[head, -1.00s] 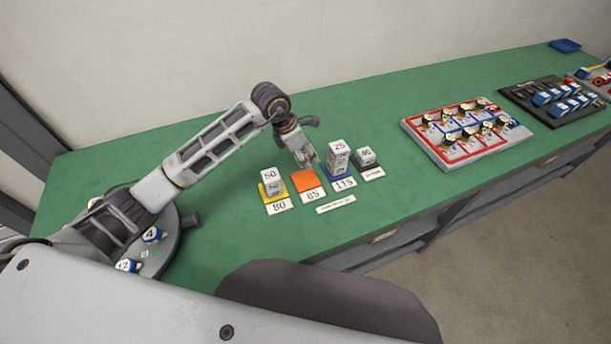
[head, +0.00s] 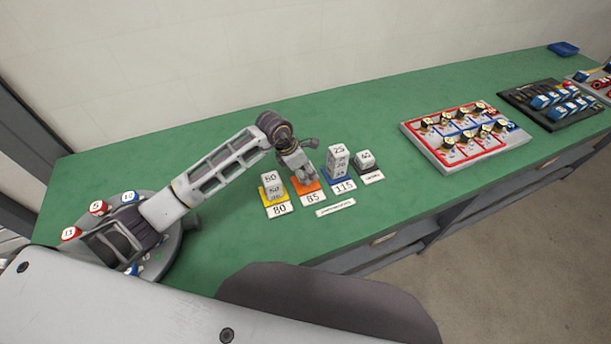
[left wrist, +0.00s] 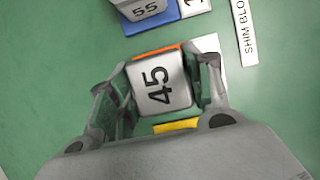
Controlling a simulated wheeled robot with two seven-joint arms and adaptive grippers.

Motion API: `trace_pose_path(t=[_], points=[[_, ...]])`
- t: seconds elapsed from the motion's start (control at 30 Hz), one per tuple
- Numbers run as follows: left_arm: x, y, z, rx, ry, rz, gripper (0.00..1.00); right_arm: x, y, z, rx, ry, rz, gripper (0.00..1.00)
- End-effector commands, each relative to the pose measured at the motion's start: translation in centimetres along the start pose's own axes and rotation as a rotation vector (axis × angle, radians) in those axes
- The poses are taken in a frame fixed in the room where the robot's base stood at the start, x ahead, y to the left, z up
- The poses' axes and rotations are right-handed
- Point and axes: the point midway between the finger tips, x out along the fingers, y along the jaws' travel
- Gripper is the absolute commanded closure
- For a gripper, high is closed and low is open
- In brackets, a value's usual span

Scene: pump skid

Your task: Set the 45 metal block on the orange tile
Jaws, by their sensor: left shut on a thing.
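The 45 metal block (left wrist: 160,86) is a pale metal block with "45" on the face toward the left wrist camera. My left gripper (head: 303,176) is shut on it, one finger on each side. The orange tile (head: 313,188) lies on the green bench with an "85" label in front. The gripper and block are over this tile and hide much of it; an orange strip (left wrist: 158,50) shows past the block in the left wrist view. I cannot tell whether the block touches the tile. My right gripper is not in view.
Close on the left, a yellow tile (head: 263,192) bears blocks, label "80". Close on the right, a blue tile (head: 326,178) bears a taller stack, label "115". A small block (head: 364,158) stands beyond. A red-white rack (head: 440,155) is farther right; a round carousel (head: 165,262) is left.

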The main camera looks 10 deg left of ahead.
Motion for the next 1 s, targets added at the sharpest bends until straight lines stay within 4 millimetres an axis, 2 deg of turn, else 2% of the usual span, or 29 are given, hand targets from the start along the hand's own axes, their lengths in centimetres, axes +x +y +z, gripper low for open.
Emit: trace_pose_path(t=[0.3, 0.77, 0.8, 0.93, 1.0], points=[[2.6, -0.1, -1.1, -0.001, 0.0, -0.001, 0.86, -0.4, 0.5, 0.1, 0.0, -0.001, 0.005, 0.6], [3.0, 0.0, -1.2, 0.0, -0.001, 0.0, 0.86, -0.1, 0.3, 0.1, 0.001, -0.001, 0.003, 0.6], [3.0, 0.0, -1.3, -0.001, 0.001, -0.001, 0.48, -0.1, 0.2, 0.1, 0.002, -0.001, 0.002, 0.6], [3.0, 0.0, -1.3, -0.001, 0.001, -0.001, 0.31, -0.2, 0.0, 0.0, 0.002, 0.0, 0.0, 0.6], [3.0, 0.0, -1.3, -0.001, 0.001, -0.001, 0.29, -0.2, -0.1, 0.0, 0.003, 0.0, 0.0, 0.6]])
